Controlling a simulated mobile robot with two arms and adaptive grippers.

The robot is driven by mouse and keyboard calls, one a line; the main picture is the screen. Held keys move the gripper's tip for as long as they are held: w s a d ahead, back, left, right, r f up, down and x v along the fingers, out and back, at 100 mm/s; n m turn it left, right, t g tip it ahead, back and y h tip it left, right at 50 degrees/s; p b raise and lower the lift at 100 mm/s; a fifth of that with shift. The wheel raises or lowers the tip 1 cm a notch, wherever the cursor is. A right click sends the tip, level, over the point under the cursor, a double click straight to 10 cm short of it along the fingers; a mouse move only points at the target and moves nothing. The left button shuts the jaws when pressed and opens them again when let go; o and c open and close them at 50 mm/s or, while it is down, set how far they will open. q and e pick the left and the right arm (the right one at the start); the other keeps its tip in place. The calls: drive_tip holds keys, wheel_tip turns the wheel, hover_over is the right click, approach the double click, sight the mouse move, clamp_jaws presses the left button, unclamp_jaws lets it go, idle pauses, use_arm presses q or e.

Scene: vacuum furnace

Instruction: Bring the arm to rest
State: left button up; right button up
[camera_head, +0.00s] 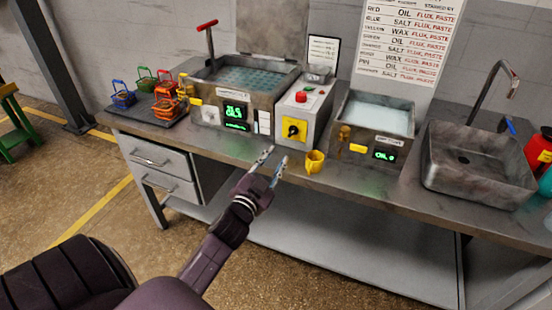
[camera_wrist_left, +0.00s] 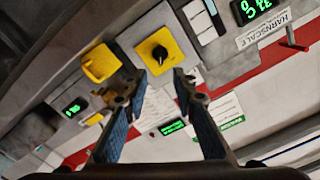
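My left arm (camera_head: 205,262) reaches from the lower left toward the bench. Its gripper (camera_head: 272,156) is in front of the bench's front edge, below the control box with the yellow switch plate. The two fingers are apart with nothing between them. In the left wrist view the gripper (camera_wrist_left: 160,80) also shows open and empty, with the black knob (camera_wrist_left: 159,53) seen beyond the fingertips. A small yellow cup (camera_head: 315,162) stands on the bench just right of the fingertips, apart from them; it also shows in the wrist view (camera_wrist_left: 100,63). My right gripper is not in view.
The bench (camera_head: 235,148) carries a heated bath (camera_head: 245,78), a control box (camera_head: 303,112), a second bath (camera_head: 376,112) and a sink (camera_head: 478,168). Several coloured baskets stand on a dark tray (camera_head: 145,116) at left. Floor (camera_head: 60,190) left of the bench is clear.

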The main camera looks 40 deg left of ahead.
use_arm(q)
drive_tip(key=s+d+f+g+h, duration=0.1)
drive_tip(key=s+d+f+g, duration=0.2)
drive_tip(key=f, duration=0.9)
drive_tip(key=s+d+f+g, duration=0.2)
drive_tip(key=s+f, duration=0.3)
drive_tip(key=f, duration=0.7)
drive_tip(key=s+d+f+g+h, duration=0.1)
drive_tip(key=s+d+f+g, duration=0.2)
drive_tip(key=f, duration=1)
drive_tip(key=s+d+f+n+g+h, duration=0.1)
drive_tip(key=s+d+f+g, duration=0.15)
drive_tip(key=s+f, duration=0.65)
drive_tip(key=s+d+f+g+h, duration=0.1)
drive_tip(key=s+d+f+g, duration=0.15)
drive_tip(key=s+f, duration=0.65)
drive_tip(key=s+d+f+g, duration=0.1)
drive_tip(key=s+f, duration=0.1)
drive_tip(key=s, duration=0.8)
drive_tip(key=s+d+f+g, duration=0.2)
drive_tip(key=s, duration=0.8)
drive_tip(key=shift+s+d+g, duration=0.15)
drive_tip(key=shift+g, duration=0.15)
